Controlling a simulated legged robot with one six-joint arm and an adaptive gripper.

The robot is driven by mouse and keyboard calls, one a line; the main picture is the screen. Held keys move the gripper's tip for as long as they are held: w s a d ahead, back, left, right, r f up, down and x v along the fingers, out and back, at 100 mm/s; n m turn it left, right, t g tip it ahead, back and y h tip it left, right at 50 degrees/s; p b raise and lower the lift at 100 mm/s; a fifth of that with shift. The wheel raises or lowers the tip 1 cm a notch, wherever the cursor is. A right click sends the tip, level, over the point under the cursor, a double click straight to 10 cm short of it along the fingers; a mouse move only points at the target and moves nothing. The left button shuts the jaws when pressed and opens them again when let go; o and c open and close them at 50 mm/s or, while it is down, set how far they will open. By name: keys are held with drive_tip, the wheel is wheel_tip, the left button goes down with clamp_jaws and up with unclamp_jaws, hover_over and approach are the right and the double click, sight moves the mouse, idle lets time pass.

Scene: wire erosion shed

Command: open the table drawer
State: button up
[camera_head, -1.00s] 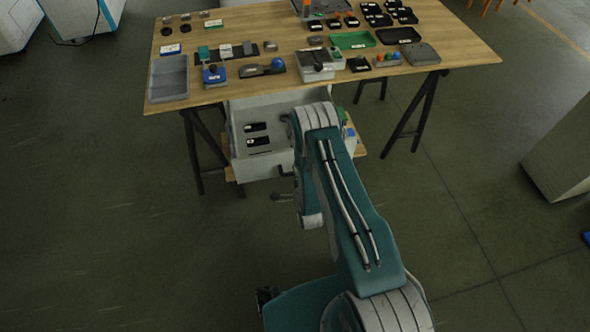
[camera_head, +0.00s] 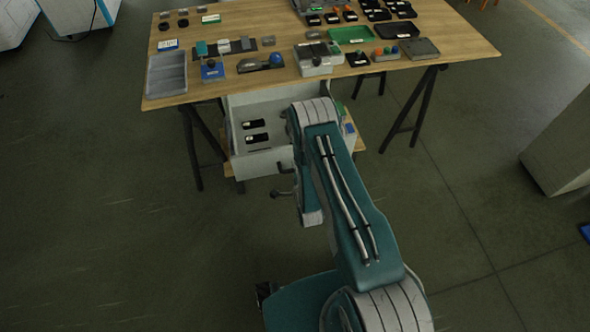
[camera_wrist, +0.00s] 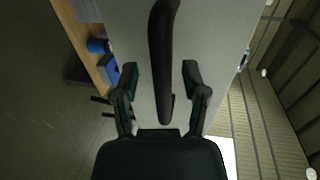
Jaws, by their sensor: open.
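The pale grey table drawer (camera_head: 275,160) is open under the table (camera_head: 205,97), pulled out towards me with its inside showing. Two dark items (camera_head: 256,138) with pale marks lie in it. In the wrist view, the drawer's front panel (camera_wrist: 215,40) fills the middle, and its long black handle (camera_wrist: 163,40) runs top to bottom. My gripper (camera_wrist: 160,70) is open, with one finger on each side of the handle and gaps between. In the head view, my arm hides the drawer's right part. A small dark part shows left of the forearm; I cannot tell whether it is gripper or handle.
The tabletop holds a grey compartment tray (camera_head: 149,88), a green tray (camera_head: 351,35), and several small boxes and parts. Dark trestle legs (camera_head: 408,115) stand under the table. A grey cabinet (camera_head: 560,150) stands at the right. The floor at the left is clear.

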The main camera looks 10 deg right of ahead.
drive_tip(key=v, duration=1.1)
drive_tip(key=shift+s, duration=0.35)
